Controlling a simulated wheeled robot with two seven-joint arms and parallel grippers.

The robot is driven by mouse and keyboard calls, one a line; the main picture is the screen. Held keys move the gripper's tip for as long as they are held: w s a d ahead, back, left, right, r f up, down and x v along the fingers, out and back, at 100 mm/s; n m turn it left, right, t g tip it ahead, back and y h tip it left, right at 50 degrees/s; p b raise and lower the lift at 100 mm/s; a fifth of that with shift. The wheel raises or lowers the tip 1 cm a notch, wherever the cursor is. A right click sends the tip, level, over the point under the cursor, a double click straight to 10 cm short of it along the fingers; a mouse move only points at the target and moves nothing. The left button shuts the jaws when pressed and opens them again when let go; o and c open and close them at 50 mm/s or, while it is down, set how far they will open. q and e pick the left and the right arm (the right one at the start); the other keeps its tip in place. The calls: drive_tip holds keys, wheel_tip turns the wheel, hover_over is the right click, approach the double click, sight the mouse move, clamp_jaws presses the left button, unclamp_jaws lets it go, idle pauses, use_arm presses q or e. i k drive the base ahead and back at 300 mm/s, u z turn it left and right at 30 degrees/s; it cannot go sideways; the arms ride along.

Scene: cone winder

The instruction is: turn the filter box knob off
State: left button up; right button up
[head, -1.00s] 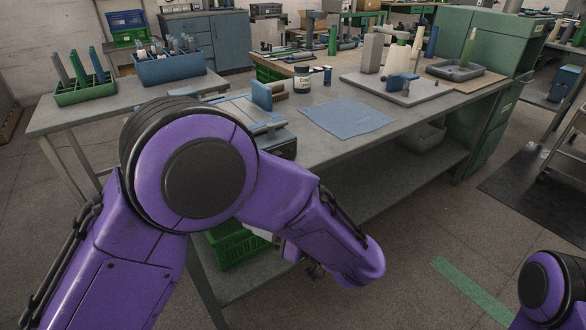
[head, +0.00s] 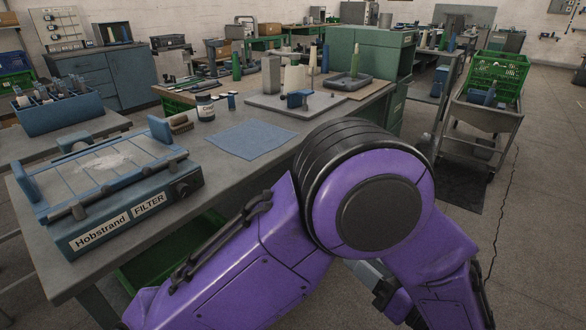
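The filter box (head: 120,200) is a blue-grey box labelled "Hobstrand FILTER", at the near left end of the workbench. Its dark round knob (head: 187,187) sits on the right part of its front face, unobstructed. The knob's pointer is too small to read. The purple arm that comes in from the lower left is my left arm; its elbow stands right of the box, in front of the bench. Its dark hand end (head: 392,300) shows only partly behind the forearm, low and well right of the knob. Its fingers are hidden. My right gripper is out of view.
The workbench (head: 225,170) carries a blue cloth (head: 250,139), a dark jar (head: 205,108), a brush (head: 181,123) and a grey plate with parts behind. A green crate (head: 165,255) sits below the bench. Open floor lies to the right, with a cart (head: 483,120) farther back.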

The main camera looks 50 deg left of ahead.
sight(182, 189)
drive_tip(key=z, duration=1.25)
drive_tip(key=k, duration=0.9)
drive_tip(key=u, duration=1.7)
drive_tip(key=i, duration=0.5)
drive_tip(key=u, duration=0.05)
